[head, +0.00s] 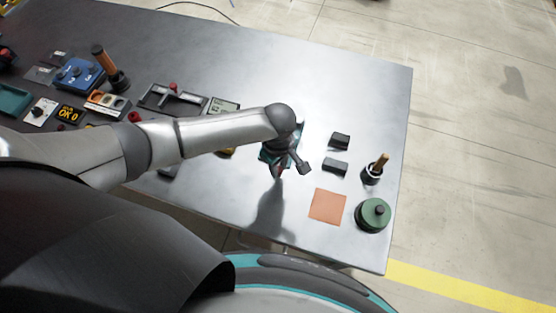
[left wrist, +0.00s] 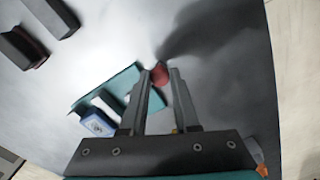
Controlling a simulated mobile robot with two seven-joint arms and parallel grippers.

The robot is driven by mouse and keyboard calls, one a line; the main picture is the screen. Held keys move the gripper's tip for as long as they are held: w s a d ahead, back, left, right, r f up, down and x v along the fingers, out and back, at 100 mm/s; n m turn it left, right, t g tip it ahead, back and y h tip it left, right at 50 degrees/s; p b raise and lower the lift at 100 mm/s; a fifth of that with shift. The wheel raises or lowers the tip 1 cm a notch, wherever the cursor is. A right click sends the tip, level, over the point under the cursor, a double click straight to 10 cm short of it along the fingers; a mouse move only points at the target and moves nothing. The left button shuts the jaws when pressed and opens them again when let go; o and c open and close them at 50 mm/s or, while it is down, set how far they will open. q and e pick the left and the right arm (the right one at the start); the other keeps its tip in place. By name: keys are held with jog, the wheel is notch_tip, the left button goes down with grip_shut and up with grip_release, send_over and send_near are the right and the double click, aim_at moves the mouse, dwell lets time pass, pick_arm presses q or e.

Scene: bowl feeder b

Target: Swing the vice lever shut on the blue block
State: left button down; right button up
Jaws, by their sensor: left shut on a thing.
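The teal vice (left wrist: 122,82) lies just left of my gripper fingers in the left wrist view. The blue block (left wrist: 97,124) shows at its near end, beside pale jaw parts; whether the jaw touches it I cannot tell. My left gripper (left wrist: 160,76) is shut on the red lever tip (left wrist: 161,72). In the head view my left gripper (head: 280,168) points down at the table, and my wrist covers most of the vice (head: 266,156). The blue block is hidden there. My right gripper is not in view.
Two dark blocks (head: 340,141) (head: 334,166) stand right of the vice. Beyond them are a dark cup with a brown handle (head: 372,174) and a green round thing (head: 373,214). An orange square (head: 327,206) lies in front. Several devices crowd the left; the back table is clear.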

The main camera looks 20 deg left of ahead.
pick_arm(q)
jog(key=shift+w+r, duration=0.35)
jog(key=shift+w, duration=0.4)
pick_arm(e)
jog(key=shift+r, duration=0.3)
pick_arm(q)
jog(key=shift+a, duration=0.1)
jog(key=c, duration=0.9)
grip_release()
jog(key=shift+o, duration=1.3)
jog(key=shift+f, duration=0.15)
jog(key=shift+s, duration=0.2)
notch_tip(320, 180, up, 15)
jog(key=p, duration=0.2)
jog(key=shift+s+p, duration=0.15)
jog(key=shift+p, duration=0.2)
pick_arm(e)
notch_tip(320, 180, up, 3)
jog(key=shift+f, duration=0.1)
